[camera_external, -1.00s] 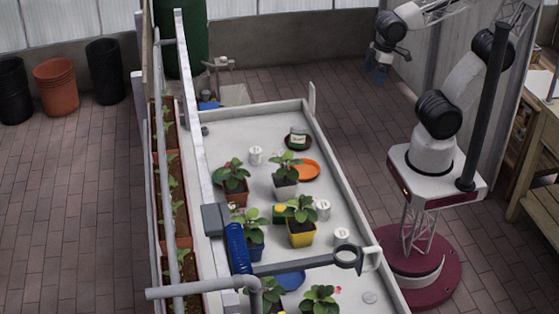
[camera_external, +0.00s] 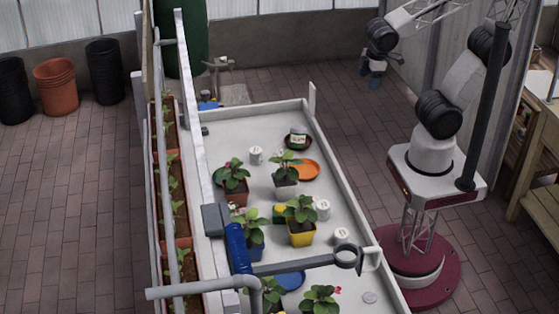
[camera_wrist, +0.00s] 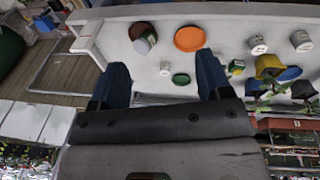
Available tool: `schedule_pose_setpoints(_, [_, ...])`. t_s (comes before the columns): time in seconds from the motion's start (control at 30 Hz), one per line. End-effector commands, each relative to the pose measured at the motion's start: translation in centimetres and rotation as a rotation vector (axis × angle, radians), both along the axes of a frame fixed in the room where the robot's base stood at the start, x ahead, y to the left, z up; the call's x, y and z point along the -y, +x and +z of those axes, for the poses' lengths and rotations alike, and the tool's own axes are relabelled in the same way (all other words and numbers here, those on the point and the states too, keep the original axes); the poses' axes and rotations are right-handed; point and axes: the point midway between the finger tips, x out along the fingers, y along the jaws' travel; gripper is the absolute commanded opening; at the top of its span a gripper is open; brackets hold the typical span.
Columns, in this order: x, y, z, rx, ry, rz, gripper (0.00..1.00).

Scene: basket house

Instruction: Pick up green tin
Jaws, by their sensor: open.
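My gripper (camera_external: 372,80) is open and empty, in the air right of the table and apart from the tin. Its two blue fingers show spread in the wrist view (camera_wrist: 162,72).
An orange saucer (camera_external: 306,169) lies close to the tin. White cans, such as one (camera_external: 255,155) to the left, and several potted plants (camera_external: 286,173) stand on the table. A raised corner post (camera_external: 312,98) rises near the far edge.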

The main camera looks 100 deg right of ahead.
Motion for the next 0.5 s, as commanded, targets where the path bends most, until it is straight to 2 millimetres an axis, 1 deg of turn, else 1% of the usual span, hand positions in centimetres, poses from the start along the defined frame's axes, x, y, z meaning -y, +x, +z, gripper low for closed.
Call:
schedule_pose_setpoints(0.03, [0.3,0.5,-0.9,-0.033,-0.036,0.026,0.71])
schedule_pose_setpoints(0.37, [2.7,4.1,-6.5,-0.252,-0.334,0.268,0.71])
schedule_pose_setpoints(0.5, [3.4,5.8,-8.8,-0.336,-0.462,0.385,0.71])
